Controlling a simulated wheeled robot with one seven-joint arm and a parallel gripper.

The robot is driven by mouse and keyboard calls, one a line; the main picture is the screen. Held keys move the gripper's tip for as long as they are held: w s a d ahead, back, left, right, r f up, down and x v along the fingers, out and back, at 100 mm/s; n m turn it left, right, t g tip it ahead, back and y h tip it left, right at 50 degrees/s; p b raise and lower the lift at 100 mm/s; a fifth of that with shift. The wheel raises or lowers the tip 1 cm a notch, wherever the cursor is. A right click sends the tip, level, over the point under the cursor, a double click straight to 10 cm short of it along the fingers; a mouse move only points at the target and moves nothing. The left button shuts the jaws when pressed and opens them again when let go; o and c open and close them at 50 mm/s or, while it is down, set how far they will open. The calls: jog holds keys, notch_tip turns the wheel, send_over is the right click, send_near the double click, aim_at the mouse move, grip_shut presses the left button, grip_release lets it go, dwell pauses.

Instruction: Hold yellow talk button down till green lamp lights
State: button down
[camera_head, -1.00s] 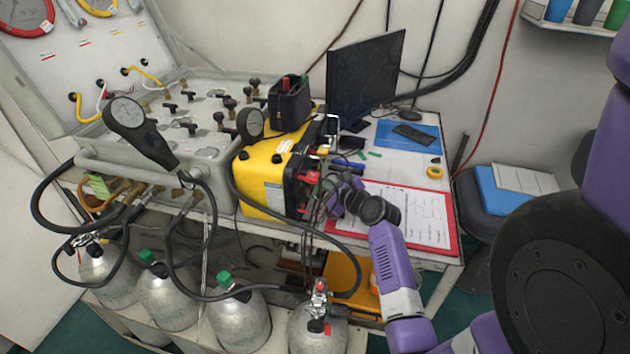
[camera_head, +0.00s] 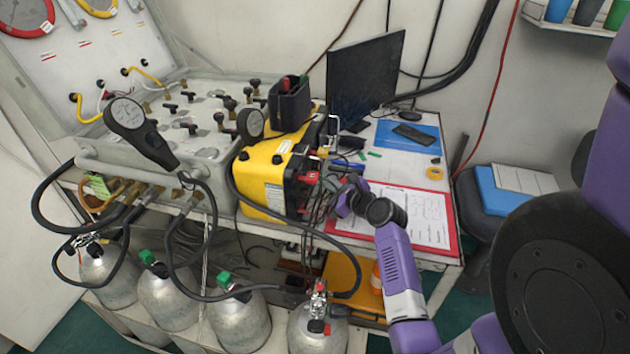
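A yellow box with a black front panel (camera_head: 265,178) stands on the bench, its black face turned to the right toward my arm. Red parts and several cables show on that black face. I cannot make out the yellow talk button or the green lamp from here. My gripper (camera_head: 331,184) is at the end of my purple arm, close to the black face near the red parts and cables. Its fingers are small and partly hidden among the cables, so I cannot tell whether they are open, or whether they touch the box.
A black monitor (camera_head: 366,78) stands behind the box. A red-edged clipboard (camera_head: 430,220) lies under my forearm, with a yellow tape roll (camera_head: 435,173) beside it. A grey valve panel (camera_head: 200,120) is to the left. Several gas cylinders (camera_head: 240,320) stand below, with black hoses looping in front.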

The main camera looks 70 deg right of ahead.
jog(key=shift+s, duration=0.15)
jog(key=shift+s+d, duration=0.2)
jog(key=shift+s, duration=2.2)
